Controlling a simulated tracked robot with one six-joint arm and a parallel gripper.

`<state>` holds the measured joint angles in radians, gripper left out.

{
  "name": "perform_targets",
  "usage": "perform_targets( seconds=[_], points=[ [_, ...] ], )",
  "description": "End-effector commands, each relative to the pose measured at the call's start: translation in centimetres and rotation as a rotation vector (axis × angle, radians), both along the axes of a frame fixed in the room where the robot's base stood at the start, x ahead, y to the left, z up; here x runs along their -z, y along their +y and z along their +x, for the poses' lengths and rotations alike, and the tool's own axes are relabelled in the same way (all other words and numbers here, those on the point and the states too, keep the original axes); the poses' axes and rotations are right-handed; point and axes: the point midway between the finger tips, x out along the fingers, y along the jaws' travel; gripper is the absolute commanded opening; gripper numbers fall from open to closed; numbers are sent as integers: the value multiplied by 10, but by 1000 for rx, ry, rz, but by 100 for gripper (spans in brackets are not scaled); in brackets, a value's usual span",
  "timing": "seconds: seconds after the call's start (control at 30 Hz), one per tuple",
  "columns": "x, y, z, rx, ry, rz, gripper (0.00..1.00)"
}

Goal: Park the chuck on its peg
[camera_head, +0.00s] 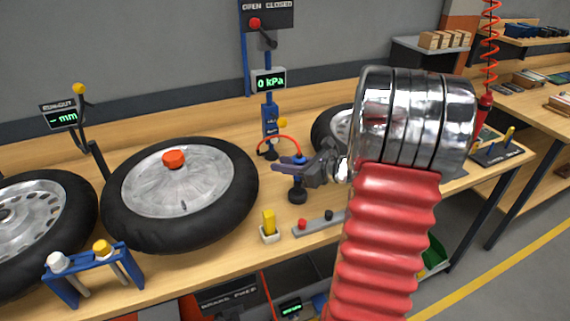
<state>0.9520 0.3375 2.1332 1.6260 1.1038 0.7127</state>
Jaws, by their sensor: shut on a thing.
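The chuck (298,158) shows as a small blue piece with an orange-red hose looping to it from the gauge post. My gripper (287,167) is shut on it, its dark fingers reaching left across it. Directly below the fingers stands a short black post on a round foot (297,193), which looks like the peg. The fingers hide where chuck and post come together, so I cannot tell whether they touch. My red-sleeved arm covers the right middle of the view.
A tyred wheel with a red cap (182,187) lies left of the gripper. A yellow piece in a pale holder (268,228) and a grey strip with red and black knobs (318,223) stand in front. The gauge (268,80) reads 0 kPa. Another wheel (333,128) is partly hidden behind my arm.

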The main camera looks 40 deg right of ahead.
Motion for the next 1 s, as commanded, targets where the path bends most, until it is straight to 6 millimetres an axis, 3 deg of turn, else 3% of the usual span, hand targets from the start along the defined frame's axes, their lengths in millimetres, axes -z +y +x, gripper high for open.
perform_targets(
  seconds=[1.0],
  points=[
    [10,0,0,0,-1,0,0]
  ],
)
